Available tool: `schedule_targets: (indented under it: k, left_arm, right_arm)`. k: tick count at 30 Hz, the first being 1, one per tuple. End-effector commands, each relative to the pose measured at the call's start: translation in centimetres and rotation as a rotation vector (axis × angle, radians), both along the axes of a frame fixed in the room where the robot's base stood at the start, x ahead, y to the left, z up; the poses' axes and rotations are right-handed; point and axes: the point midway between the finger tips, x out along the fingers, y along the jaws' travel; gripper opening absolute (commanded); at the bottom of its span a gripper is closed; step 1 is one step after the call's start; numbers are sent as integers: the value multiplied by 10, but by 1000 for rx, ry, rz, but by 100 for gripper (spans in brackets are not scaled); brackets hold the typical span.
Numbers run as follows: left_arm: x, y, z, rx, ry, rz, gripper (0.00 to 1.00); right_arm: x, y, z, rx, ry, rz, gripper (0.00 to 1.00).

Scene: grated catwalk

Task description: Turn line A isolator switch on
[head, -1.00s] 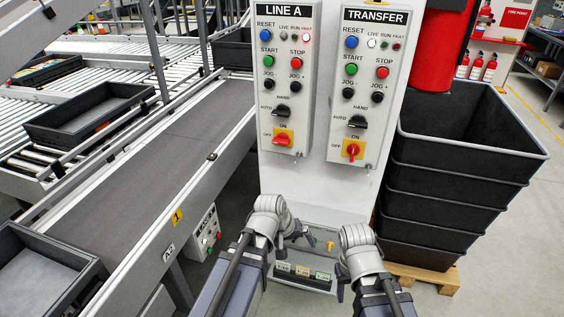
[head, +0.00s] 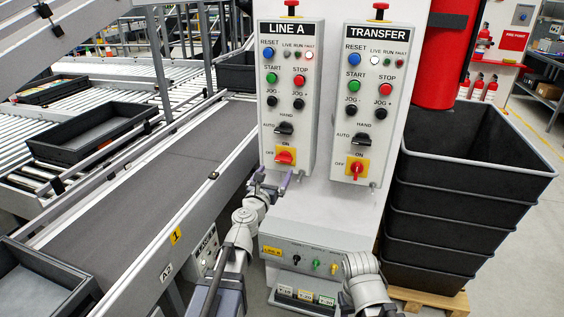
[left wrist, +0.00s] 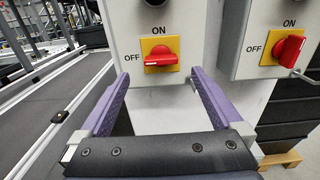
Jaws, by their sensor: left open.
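The line A isolator switch (head: 285,156) is a red handle on a yellow plate at the bottom of the LINE A box. In the left wrist view the line A isolator handle (left wrist: 160,60) lies horizontal, with OFF at its left and ON above. My left gripper (head: 272,184) is below the box in the head view. In the left wrist view its purple fingers (left wrist: 160,78) are spread apart and empty, one at each side below the handle, apart from it. My right arm's wrist (head: 361,283) shows low in the head view; its fingers do not show.
The TRANSFER box (head: 374,105) stands close at the right, with its own red isolator (head: 356,170), its handle upright. A conveyor (head: 150,170) runs along the left. Stacked black crates (head: 470,190) stand at the right. A lower panel (head: 305,262) juts out below the boxes.

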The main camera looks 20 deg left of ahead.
Motion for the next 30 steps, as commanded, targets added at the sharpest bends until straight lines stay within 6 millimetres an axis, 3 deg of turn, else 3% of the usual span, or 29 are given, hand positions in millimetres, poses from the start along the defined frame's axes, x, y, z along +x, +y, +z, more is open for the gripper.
schedule_targets:
  k: [8,20,30]
  left_arm:
    - [18,-1,0,5,0,-3,100]
    - [75,-3,0,7,1,-4,100]
    - [78,-4,0,7,1,-4,98]
  right_arm:
    - [0,0,0,0,0,0,50]
    - [0,0,0,0,0,0,50]
    - [0,0,0,0,0,0,50]
